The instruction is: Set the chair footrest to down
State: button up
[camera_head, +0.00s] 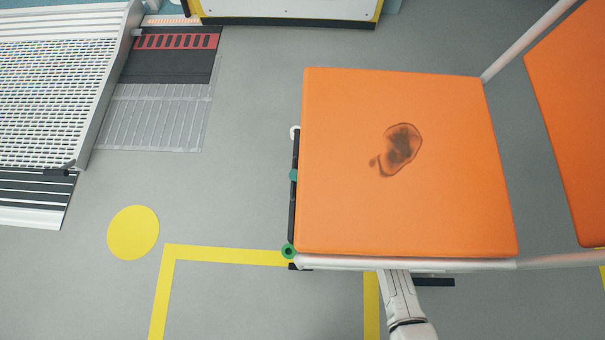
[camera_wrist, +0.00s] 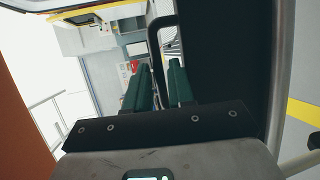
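The chair's orange seat (camera_head: 380,220) fills the middle of the head view. A narrow black strip (camera_head: 292,215), probably the footrest edge-on, shows along the seat's left edge, with a green ring (camera_head: 288,251) at its near end. In the wrist view a dark flat panel (camera_wrist: 235,60) stands close on the right, beside a curved black tube (camera_wrist: 153,42). My gripper (camera_wrist: 158,88) has its two green fingers apart, with the tube in line with the gap. I cannot tell whether they touch it. The seat hides most of my gripper in the head view.
A pale chair tube (camera_wrist: 281,70) runs at the right of the wrist view. An orange surface (camera_wrist: 18,125) is close at the left. A metal ramp (camera_head: 50,90) lies at the head view's upper left.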

jog(key=shift+c, duration=0.3)
grip_shut()
dwell(0.3)
